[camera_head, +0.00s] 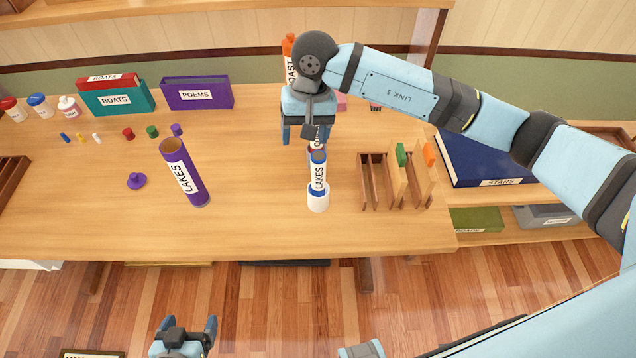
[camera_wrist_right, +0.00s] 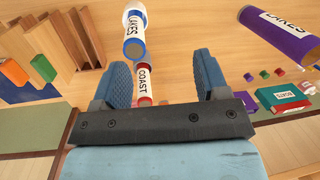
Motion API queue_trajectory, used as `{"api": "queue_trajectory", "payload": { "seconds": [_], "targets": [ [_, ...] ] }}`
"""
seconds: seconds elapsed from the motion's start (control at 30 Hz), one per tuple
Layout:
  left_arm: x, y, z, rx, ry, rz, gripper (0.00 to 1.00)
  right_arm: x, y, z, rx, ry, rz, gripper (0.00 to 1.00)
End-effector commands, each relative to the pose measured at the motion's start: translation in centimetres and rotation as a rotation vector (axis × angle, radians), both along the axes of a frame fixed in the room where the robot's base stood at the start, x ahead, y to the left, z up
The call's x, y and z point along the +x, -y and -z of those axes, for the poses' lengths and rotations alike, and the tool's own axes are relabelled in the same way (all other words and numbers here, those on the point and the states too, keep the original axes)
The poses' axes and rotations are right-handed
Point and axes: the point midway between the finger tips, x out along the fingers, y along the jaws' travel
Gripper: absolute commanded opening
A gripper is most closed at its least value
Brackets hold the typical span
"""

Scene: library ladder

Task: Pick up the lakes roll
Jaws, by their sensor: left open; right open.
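The lakes roll (camera_head: 318,178) is white with blue ends and a LAKES label. It stands upright in a white holder (camera_head: 318,200) near the table's front edge. It also shows in the right wrist view (camera_wrist_right: 133,30), beyond the left finger. My right gripper (camera_head: 308,136) is open above and behind the roll, apart from it. A purple LAKES tube (camera_head: 183,174) stands open on the left. My left gripper (camera_head: 184,335) is open and empty below the table's front edge.
A purple cap (camera_head: 137,181) lies left of the tube. A wooden rack (camera_head: 366,185) stands just right of the lakes roll. Box files (camera_head: 118,98) and small caps line the back left. Table is clear between tube and roll.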

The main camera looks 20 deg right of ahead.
Motion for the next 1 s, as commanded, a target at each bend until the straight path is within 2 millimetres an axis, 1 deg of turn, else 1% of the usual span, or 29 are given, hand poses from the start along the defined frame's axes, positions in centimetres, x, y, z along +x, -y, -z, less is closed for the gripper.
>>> {"api": "queue_trajectory", "payload": {
  "seconds": [0.03, 0.1, 0.17, 0.27, 0.4, 0.53, 0.6, 0.83, 1.0],
  "targets": [
    [0.0, 0.0, 0.2, 0.0, 0.0, 0.0, 0.87, 0.9, 1.3, -0.5, -0.064, 0.035, -0.027, 0.68],
    [0.0, 0.0, 0.2, 0.0, 0.0, 0.0, 0.87, 1.6, 2.3, -1.0, -0.123, 0.063, -0.055, 0.68],
    [0.0, 0.0, 0.1, 0.0, 0.0, 0.0, 0.87, 1.9, 2.8, -0.9, -0.151, 0.073, -0.067, 0.68],
    [0.0, 0.0, -0.2, -0.001, 0.0, 0.001, 0.87, 2.0, 3.1, 0.3, -0.165, 0.074, -0.073, 0.68],
    [0.0, 0.1, -0.8, -0.001, 0.0, 0.002, 0.87, 1.9, 3.0, 3.2, -0.162, 0.072, -0.071, 0.68],
    [-0.1, 0.2, -1.1, -0.001, -0.001, 0.003, 0.87, 1.9, 3.0, 5.5, -0.159, 0.073, -0.071, 0.68],
    [-0.1, 0.2, -1.2, -0.002, -0.002, 0.002, 0.87, 2.0, 3.0, 6.3, -0.159, 0.075, -0.072, 0.68],
    [-0.1, 0.2, -1.7, -0.003, -0.003, 0.002, 0.87, 1.9, 3.1, 7.9, -0.158, 0.074, -0.07, 0.68],
    [-0.1, 0.2, -2.8, -0.002, -0.004, 0.001, 0.87, 1.5, 3.3, 10.4, -0.157, 0.073, -0.071, 0.68]
  ]
}}
